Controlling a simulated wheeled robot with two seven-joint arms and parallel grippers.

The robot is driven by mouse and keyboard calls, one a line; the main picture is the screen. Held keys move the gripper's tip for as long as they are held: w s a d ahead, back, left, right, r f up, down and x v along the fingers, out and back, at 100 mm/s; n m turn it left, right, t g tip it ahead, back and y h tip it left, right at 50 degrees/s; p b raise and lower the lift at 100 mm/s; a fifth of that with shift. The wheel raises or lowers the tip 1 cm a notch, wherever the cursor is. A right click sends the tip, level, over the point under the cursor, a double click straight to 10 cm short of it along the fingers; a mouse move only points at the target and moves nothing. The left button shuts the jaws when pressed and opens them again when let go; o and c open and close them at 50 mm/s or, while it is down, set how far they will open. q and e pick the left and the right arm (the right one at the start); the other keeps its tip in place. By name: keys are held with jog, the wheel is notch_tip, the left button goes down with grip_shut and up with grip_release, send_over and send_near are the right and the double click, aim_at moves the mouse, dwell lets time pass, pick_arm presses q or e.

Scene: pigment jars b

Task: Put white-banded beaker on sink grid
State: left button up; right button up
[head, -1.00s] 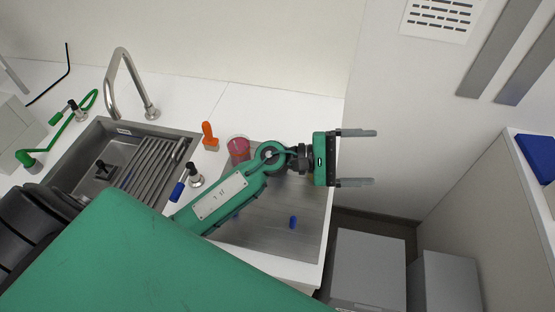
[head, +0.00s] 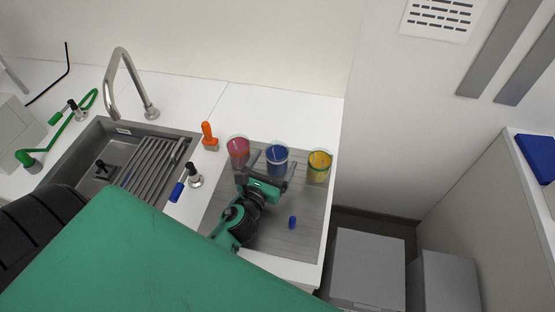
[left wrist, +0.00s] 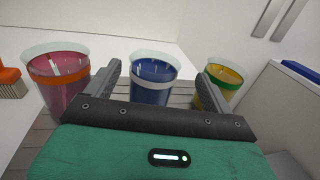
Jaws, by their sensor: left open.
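The white-banded beaker (head: 277,157) holds blue and stands upright on the grooved grey drainboard. It also shows in the left wrist view (left wrist: 152,82), centred, with its white band visible. My left gripper (head: 273,166) is open on the near side of this beaker, its fingers pointing toward it, one to each side. I cannot tell how far the fingers reach around it. The sink grid (head: 153,166) is a set of metal bars over the right part of the sink (head: 76,150), with bare bars showing. My right gripper is not in view.
A pink beaker with an orange band (head: 238,150) stands left of the blue one, a yellow beaker with a green band (head: 318,167) right. An orange-handled brush (head: 209,137), a blue-handled tap (head: 192,178), a tall faucet (head: 119,75) and a small blue item (head: 292,222) are nearby.

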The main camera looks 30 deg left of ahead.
aim_at(282, 145)
pick_arm(q)
jog(key=shift+w+a+r, duration=0.1)
jog(key=shift+w+r, duration=0.1)
jog(key=shift+w, duration=0.5)
jog(key=w, duration=0.1)
jog(key=w+p, duration=0.1)
jog(key=w, duration=0.1)
jog(key=w+p, duration=0.1)
jog(key=w, duration=0.1)
jog(key=shift+a+f, duration=0.3)
jog(key=shift+a, duration=0.1)
jog(key=c, duration=1.2)
